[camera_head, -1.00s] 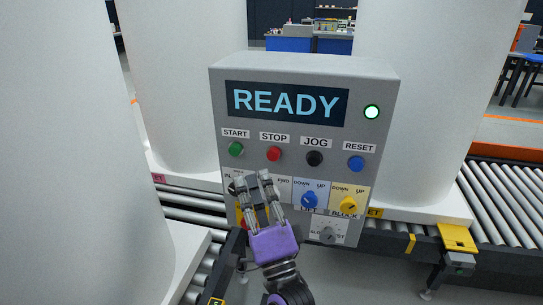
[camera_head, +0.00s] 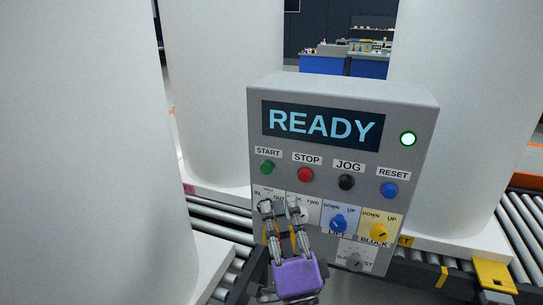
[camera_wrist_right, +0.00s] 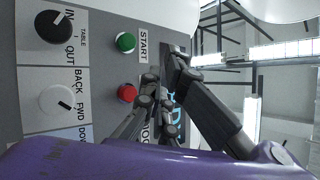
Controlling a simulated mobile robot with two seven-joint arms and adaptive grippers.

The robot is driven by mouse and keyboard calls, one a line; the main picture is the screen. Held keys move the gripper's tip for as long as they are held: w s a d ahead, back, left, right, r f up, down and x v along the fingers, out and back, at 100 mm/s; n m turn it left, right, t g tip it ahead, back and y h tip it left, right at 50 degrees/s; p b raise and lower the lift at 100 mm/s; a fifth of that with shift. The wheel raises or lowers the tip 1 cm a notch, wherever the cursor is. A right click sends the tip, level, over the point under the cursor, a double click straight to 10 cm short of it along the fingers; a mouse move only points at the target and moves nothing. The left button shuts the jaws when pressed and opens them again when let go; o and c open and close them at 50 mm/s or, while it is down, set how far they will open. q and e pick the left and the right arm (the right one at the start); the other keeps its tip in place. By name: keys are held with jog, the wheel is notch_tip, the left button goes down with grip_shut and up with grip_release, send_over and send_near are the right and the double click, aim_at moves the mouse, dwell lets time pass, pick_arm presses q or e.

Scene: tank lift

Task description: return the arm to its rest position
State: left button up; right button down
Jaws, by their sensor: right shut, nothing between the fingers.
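My right gripper (camera_head: 281,205) has a purple body and grey fingers. In the head view it is in front of the lower left of a grey control box (camera_head: 345,95), and its fingers cover part of the lower row of knobs. It is shut and holds nothing. In the right wrist view the gripper (camera_wrist_right: 165,85) shows with its dark fingers near the panel face; I cannot tell whether they touch it. The box's screen (camera_head: 322,124) reads READY, and a lamp (camera_head: 408,138) glows pale green. My left gripper is not in view.
Green START (camera_head: 266,167), red STOP (camera_head: 305,174), black JOG (camera_head: 346,182) and blue RESET (camera_head: 390,189) buttons sit above the blue (camera_head: 338,222) and yellow (camera_head: 379,231) knobs. Large white tanks (camera_head: 90,150) stand around the box. A roller conveyor (camera_head: 522,218) runs behind.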

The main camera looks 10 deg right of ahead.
jog(key=s+f+n+g+y+p, duration=0.15)
jog(key=s+f+n+g, duration=0.45)
jog(key=f, duration=0.6)
jog(key=s+f+n+g+y+p, duration=0.15)
jog(key=f+n+g, duration=0.25)
jog(key=f+n, duration=0.6)
pick_arm(q)
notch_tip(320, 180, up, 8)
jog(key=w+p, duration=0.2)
jog(key=p, duration=0.3)
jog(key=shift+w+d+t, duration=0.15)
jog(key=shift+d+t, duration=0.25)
pick_arm(e)
jog(key=s+d+f+g+h, duration=0.1)
jog(key=s+f, duration=0.3)
jog(key=s, duration=0.4)
jog(key=s+d+f+g, duration=0.3)
jog(key=s+f, duration=0.1)
jog(key=s, duration=0.5)
jog(key=s+d+f+n+g+h, duration=0.1)
jog(key=s+d+f, duration=0.1)
jog(key=s+f, duration=0.3)
jog(key=s, duration=0.4)
jog(key=shift+s+g+h, duration=0.2)
jog(key=shift+g+h, duration=0.1)
jog(key=shift+g, duration=0.1)
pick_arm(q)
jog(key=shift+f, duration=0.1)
pick_arm(e)
jog(key=shift+d, duration=0.1)
